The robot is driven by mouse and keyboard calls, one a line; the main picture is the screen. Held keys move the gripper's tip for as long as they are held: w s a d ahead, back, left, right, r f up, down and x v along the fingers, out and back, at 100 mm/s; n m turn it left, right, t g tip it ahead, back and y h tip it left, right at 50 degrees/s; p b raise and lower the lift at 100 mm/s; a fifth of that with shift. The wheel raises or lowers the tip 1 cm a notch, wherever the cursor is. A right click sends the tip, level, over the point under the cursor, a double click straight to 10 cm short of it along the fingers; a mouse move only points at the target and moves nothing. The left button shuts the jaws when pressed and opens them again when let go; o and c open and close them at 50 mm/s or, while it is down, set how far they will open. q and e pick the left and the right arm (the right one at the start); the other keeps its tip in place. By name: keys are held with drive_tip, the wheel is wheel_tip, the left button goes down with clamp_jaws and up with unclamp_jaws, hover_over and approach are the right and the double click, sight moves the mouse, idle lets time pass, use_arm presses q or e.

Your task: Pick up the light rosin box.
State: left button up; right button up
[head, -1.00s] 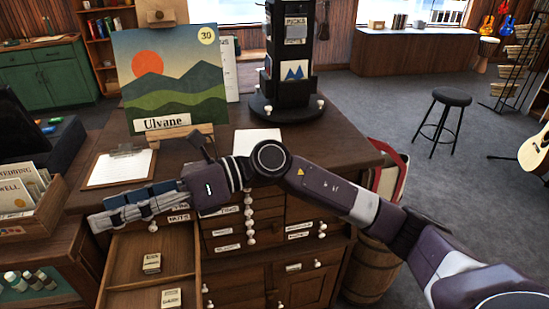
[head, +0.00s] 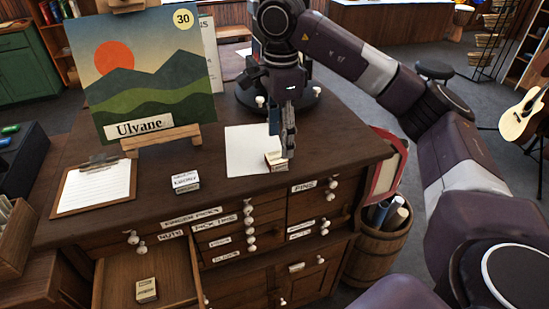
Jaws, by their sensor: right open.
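A small pale box (head: 276,161) with a tan top sits at the front edge of a white sheet (head: 246,142) on the cabinet top. My right gripper (head: 283,150) points down at this box, with its fingers overlapping it in the picture. The gripper is open; whether its fingers touch the box cannot be told. Another small box (head: 185,182), with a white label, stands on the cabinet top between clipboard and sheet. A third small box (head: 146,290), yellowish, lies in the open drawer (head: 188,300). The box lettering is too small to read surely. My left gripper is out of view.
A landscape picture (head: 140,70) on an easel and a clipboard (head: 97,187) occupy the cabinet top's left side. A black round stand (head: 303,103) is behind my right gripper. A barrel (head: 376,255) stands right of the cabinet. The cabinet top's front strip is mostly clear.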

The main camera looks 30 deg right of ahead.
sight(276, 157)
drive_tip(key=shift+w+f+p, duration=0.15)
drive_tip(key=shift+f+p, duration=0.5)
drive_tip(key=shift+f, duration=0.25)
drive_tip(key=shift+w+a+f+p, duration=0.1)
drive_tip(key=shift+w+f+p, duration=0.35)
drive_tip(key=shift+f, duration=0.3)
wheel_tip(276, 157, down, 2)
drive_tip(key=shift+f, duration=0.25)
drive_tip(key=c, duration=1.1)
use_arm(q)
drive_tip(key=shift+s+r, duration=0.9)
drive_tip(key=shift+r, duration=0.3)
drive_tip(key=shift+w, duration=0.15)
use_arm(e)
drive_tip(key=shift+r, duration=0.1)
